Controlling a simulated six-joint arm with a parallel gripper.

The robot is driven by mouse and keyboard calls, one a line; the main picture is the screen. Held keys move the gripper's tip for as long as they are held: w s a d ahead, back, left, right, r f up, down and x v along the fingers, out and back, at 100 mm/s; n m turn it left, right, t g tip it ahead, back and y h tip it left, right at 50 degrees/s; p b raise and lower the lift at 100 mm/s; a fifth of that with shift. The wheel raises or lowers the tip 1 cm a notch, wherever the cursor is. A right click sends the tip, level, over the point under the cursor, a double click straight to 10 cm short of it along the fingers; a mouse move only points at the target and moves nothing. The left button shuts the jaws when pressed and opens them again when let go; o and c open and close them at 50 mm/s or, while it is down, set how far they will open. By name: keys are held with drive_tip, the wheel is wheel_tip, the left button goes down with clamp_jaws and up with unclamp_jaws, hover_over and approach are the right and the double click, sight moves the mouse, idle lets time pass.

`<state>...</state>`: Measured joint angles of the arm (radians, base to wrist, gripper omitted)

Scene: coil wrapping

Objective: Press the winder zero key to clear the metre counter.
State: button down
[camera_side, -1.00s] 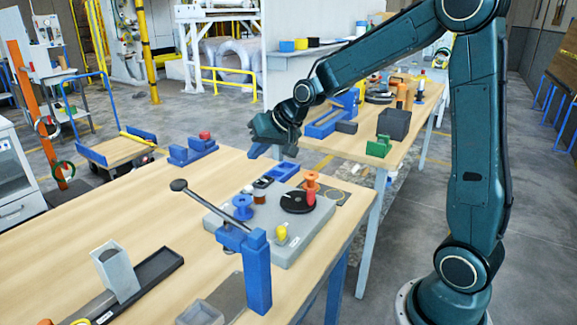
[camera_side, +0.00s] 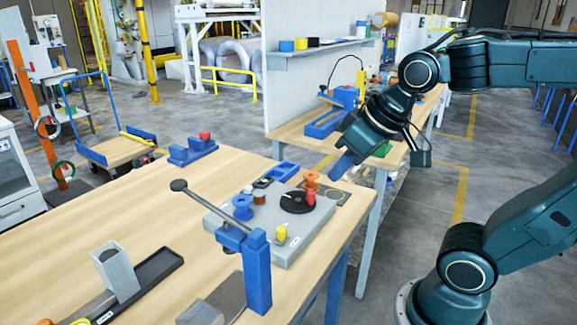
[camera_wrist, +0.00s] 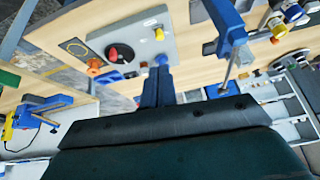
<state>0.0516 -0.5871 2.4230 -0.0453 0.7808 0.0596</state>
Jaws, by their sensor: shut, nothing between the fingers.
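The winder is a grey base plate (camera_side: 285,247) on the wooden bench. I cannot make out which part is the zero key, and no counter reading is legible. My gripper (camera_side: 342,167) is shut and empty, above and behind the plate's back right corner, apart from it. Its blue fingers (camera_wrist: 157,82) point towards the plate.
A blue post (camera_side: 257,275) with a long lever (camera_side: 207,207) stands at the plate's front left. A grey block (camera_side: 117,272) stands in a black tray (camera_side: 160,268) at the front left. The bench middle left of the plate is clear. A second bench stands behind.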

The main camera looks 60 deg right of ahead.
drive_tip(key=shift+n, duration=0.4)
drive_tip(key=s, duration=0.2)
drive_tip(key=s+f, duration=0.1)
drive_tip(key=s, duration=0.2)
drive_tip(key=shift+s+a, duration=0.15)
